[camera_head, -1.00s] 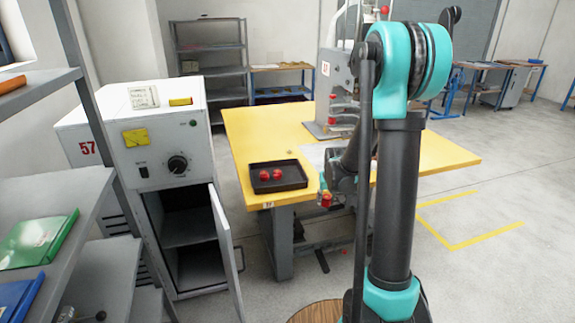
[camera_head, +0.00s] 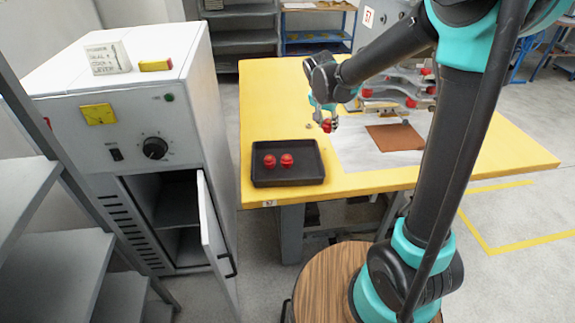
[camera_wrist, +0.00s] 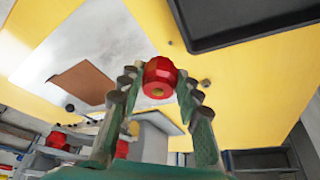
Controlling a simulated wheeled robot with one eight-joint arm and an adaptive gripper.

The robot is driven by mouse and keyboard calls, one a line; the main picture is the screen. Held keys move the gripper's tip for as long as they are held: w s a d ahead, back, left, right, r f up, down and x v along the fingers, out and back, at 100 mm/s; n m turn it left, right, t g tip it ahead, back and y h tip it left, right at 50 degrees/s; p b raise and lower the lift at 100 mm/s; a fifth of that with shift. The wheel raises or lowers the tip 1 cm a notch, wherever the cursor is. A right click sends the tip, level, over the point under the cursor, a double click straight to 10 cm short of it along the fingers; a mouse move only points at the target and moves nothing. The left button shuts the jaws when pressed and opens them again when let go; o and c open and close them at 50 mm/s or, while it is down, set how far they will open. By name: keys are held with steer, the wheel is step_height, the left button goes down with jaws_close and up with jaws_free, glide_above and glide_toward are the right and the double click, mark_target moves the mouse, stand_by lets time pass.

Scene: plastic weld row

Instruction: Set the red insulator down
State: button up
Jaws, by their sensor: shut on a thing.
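My gripper (camera_head: 325,116) is shut on a red insulator (camera_head: 327,126) and holds it above the yellow table (camera_head: 262,95), just right of the black tray. The tray's edge (camera_wrist: 215,45) also shows in the wrist view, apart from the held insulator.
A grey sheet (camera_head: 350,158) with a brown square (camera_head: 396,137) lies right of the tray. A grey machine (camera_head: 395,90) with red parts stands behind it. A white cabinet (camera_head: 75,140) with an open door (camera_head: 214,240) stands left. Yellow table is bare behind the tray.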

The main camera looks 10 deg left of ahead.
steer(key=s+a+r+m+h, duration=0.1)
steer(key=s+a+r+m, duration=0.2)
steer(key=s+a+r, duration=0.4)
glide_toward(304, 164)
steer(key=shift+g, duration=0.4)
steer(key=x, duration=0.5)
steer(key=shift+w+d+f, duration=0.1)
steer(key=shift+w+f, duration=0.05)
steer(key=shift+w, duration=0.2)
steer(key=o, duration=1.2)
steer(key=shift+f, duration=0.1)
steer(key=shift+c, duration=0.2)
